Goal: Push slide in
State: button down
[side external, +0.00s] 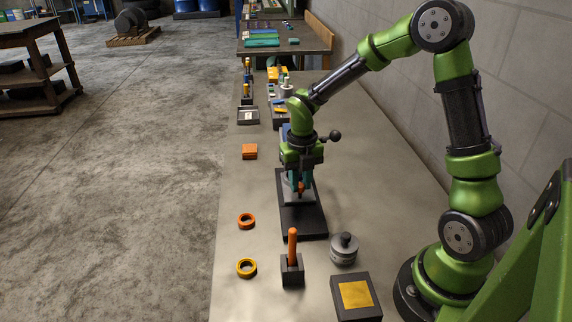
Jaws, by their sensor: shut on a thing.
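A long dark base (304,222) lies on the table in front of my arm. A grey block (291,197), which looks like the slide, sits on top of it. My gripper (300,186) points down over the base, its teal fingers shut on a small orange piece (301,189) that looks like the slide's handle. The gripper hides much of the block and the back of the base, so how far in the slide sits cannot be told.
On the table are an orange block (249,152), an orange ring (246,220), a yellow ring (246,267), an orange peg in a dark holder (292,271), a grey round part (343,249) and a dark box with a yellow top (355,296). Trays and small parts stand behind.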

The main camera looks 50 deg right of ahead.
jog(key=shift+w+d, duration=0.25)
jog(key=shift+w, duration=0.05)
jog(key=c, duration=0.9)
grip_release()
jog(key=shift+c, duration=0.2)
jog(key=shift+s+a, duration=0.1)
notch_tip(320, 180, up, 17)
